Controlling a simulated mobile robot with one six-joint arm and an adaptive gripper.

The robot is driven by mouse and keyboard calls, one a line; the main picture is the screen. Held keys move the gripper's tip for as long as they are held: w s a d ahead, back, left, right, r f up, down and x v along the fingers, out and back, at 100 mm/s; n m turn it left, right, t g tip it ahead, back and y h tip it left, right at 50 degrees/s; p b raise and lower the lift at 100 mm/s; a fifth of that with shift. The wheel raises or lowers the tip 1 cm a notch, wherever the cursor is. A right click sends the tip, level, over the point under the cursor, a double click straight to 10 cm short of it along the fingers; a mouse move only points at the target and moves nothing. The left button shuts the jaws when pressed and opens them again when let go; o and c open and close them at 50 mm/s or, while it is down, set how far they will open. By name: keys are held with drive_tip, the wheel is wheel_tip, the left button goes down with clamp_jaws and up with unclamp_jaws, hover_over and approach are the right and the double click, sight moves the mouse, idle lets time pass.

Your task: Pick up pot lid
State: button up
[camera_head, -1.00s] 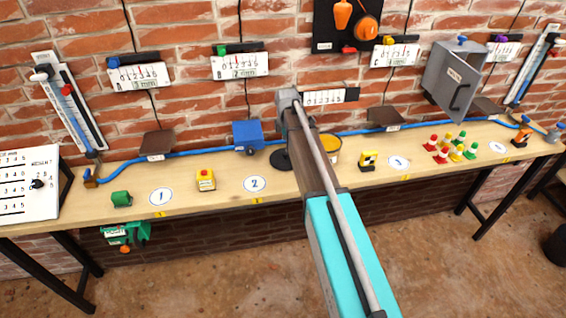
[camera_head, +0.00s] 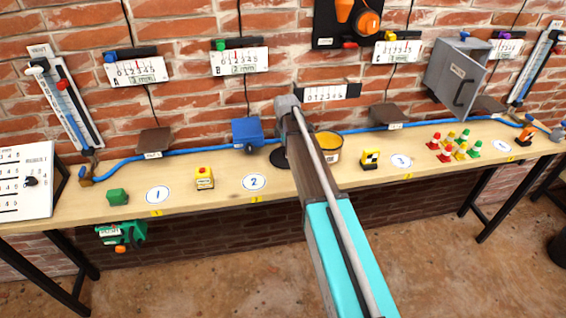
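A pot (camera_head: 335,154) with yellow contents stands on the bench, just right of my arm, its left side hidden by the arm. A dark, flat round thing (camera_head: 276,159) lies on the bench at the arm's left edge, partly covered by it. It may be the pot lid, but I cannot tell for sure. My arm reaches from the bottom of the picture up over the bench, with a grey joint (camera_head: 287,105) at its far end. My gripper's fingers do not show.
The wooden bench (camera_head: 225,197) runs along a brick wall. A blue box (camera_head: 247,132), a yellow block with a red button (camera_head: 204,178), a black-and-yellow block (camera_head: 370,160) and several coloured cones (camera_head: 460,146) stand on it. A grey cabinet (camera_head: 458,75) hangs open at right.

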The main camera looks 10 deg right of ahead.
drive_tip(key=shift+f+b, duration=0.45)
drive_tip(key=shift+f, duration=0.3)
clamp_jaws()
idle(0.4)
